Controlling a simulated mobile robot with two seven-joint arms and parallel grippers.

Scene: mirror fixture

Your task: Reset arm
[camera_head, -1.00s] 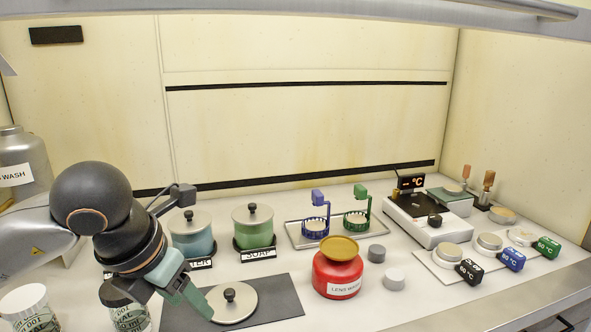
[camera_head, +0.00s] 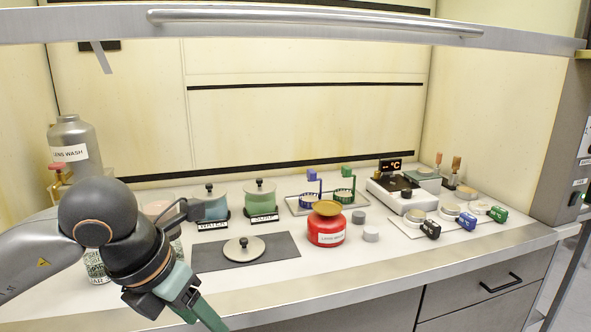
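My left arm comes in from the lower left in the head view. Its gripper (camera_head: 208,316) hangs in front of the bench's front edge, over the floor side, with its fingertips near the picture's bottom edge. The fingers overlap from this angle, so I cannot tell whether they are open or shut. No object shows at the visible part of the fingers. My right gripper is not in view.
A dark mat (camera_head: 285,246) with a round knobbed lid (camera_head: 243,249) lies behind the gripper. A red jar (camera_head: 326,230), lidded pots (camera_head: 260,203) and a hotplate (camera_head: 401,195) stand farther back. A hood bar (camera_head: 330,25) crosses above. The front right of the bench is clear.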

